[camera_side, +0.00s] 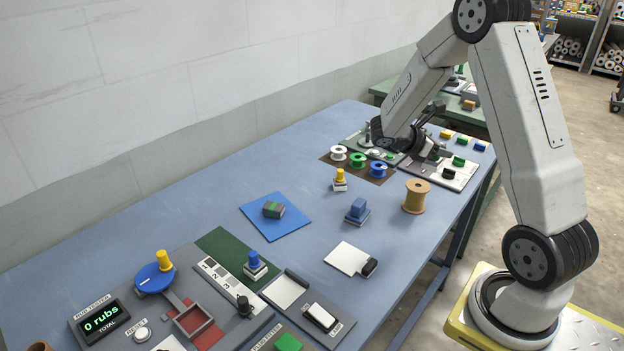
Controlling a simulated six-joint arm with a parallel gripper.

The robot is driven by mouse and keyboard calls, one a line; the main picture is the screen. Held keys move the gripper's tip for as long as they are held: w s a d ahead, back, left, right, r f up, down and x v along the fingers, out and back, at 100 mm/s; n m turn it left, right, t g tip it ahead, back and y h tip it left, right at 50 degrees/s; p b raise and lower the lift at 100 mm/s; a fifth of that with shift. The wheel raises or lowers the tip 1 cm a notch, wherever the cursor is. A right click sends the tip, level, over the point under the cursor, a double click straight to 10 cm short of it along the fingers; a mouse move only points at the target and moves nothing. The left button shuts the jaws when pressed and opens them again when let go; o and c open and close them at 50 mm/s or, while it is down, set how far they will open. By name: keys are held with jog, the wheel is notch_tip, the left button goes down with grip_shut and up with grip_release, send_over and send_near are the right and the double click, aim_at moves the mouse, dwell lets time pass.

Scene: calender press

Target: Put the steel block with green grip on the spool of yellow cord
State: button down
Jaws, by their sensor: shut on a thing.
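My gripper (392,143) is at the far end of the blue table, low over a grey-green board behind the row of small spools. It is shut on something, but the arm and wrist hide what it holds. I cannot make out a steel block with green grip for certain. A large tan-yellow spool (416,196), likely the spool of yellow cord, stands upright near the right table edge. Nothing is on top of it, and my gripper is behind and left of it.
White (338,153), green (357,160) and blue (377,169) spools stand in front of my gripper. A rub tester (102,318) fills the near left. Clear table surrounds the tan spool's front.

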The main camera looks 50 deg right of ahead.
jog(key=shift+w+d+f, duration=0.4)
jog(key=shift+w+f, duration=0.1)
jog(key=shift+f, duration=0.25)
jog(key=shift+w+d+f, duration=0.45)
jog(key=shift+f, duration=0.35)
jog(key=shift+w+d+f, duration=0.4)
jog(key=shift+w+f, duration=0.1)
jog(key=shift+f, duration=0.25)
jog(key=shift+f, duration=0.1)
jog(key=shift+w+d+f, duration=0.1)
jog(key=shift+w+f, duration=0.05)
jog(key=shift+f, duration=1.6)
jog(key=shift+c, duration=2.4)
grip_release()
jog(key=shift+f, duration=0.1)
